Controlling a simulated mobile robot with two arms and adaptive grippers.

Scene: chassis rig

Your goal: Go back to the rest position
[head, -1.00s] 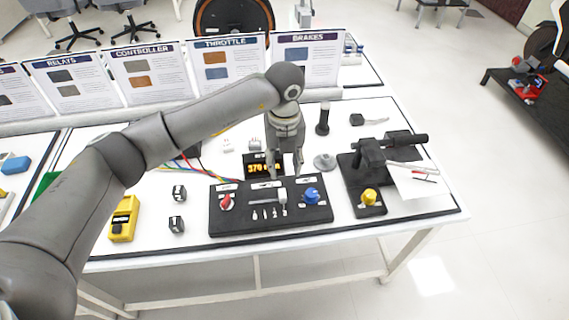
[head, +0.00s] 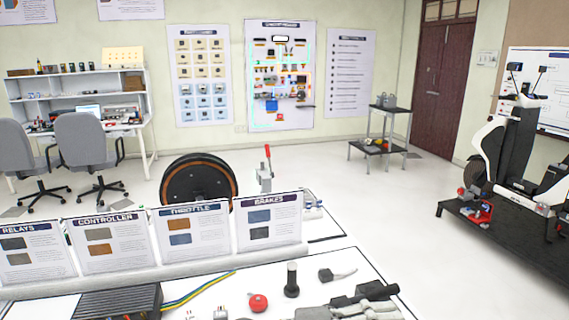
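Neither of my grippers nor my arms show in the head view. The white worktable (head: 235,292) shows only along the bottom, with its nearer part cut off. On it are a black upright cylinder (head: 291,279), a red round knob (head: 258,303), a black finned box (head: 118,301) with coloured wires beside it, and a black handlebar-like part (head: 365,293) at the right.
Upright placards stand along the table's back, among them the throttle placard (head: 191,232) and the brakes placard (head: 269,222). Behind them is a wheel (head: 199,182). A scooter (head: 500,150) stands on a dark platform (head: 510,228) at right. Open floor (head: 345,205) lies between.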

